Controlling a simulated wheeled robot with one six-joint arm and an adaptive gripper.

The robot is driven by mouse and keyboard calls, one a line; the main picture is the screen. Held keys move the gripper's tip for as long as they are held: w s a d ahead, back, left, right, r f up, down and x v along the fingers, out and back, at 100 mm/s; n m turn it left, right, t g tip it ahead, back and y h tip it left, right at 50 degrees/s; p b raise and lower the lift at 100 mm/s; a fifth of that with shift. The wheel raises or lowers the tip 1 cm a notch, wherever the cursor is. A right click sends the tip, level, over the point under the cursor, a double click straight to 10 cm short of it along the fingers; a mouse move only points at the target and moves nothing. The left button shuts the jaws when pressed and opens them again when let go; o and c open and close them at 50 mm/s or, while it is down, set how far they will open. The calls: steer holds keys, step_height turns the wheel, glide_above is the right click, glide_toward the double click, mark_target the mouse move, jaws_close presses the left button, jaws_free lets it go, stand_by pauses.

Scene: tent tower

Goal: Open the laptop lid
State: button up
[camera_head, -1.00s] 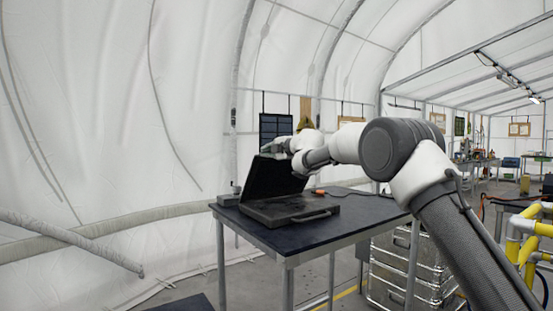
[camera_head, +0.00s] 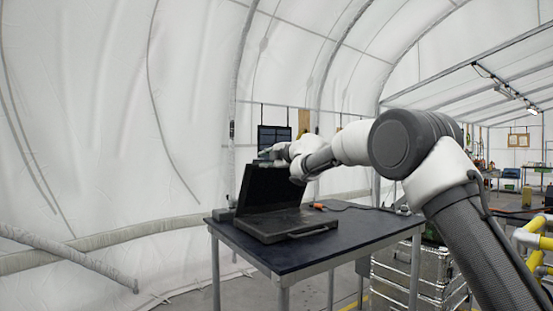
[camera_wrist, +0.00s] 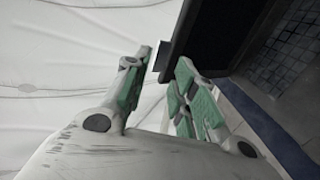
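The black laptop stands on the dark table (camera_head: 310,255). Its base (camera_head: 285,224) lies flat with a carry handle at the front. Its lid (camera_head: 265,188) is raised steeply from the base, with the dark screen side facing my body camera. My gripper (camera_head: 272,152) is at the lid's top edge, partly hidden by the lid and my arm. In the wrist view my gripper (camera_wrist: 160,66) has its green-padded fingers apart. The lid (camera_wrist: 205,35) shows beside the right finger, and its corner reaches toward the gap. Contact is unclear.
A small orange-tipped item (camera_head: 318,206) with a cable lies on the table behind the laptop. Yellow railing (camera_head: 530,240) stands at the far right. The table's front right is clear.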

steer(key=v, duration=0.7)
steer(key=shift+s+d, duration=0.2)
steer(key=shift+s, duration=0.05)
steer(key=shift+c, duration=0.4)
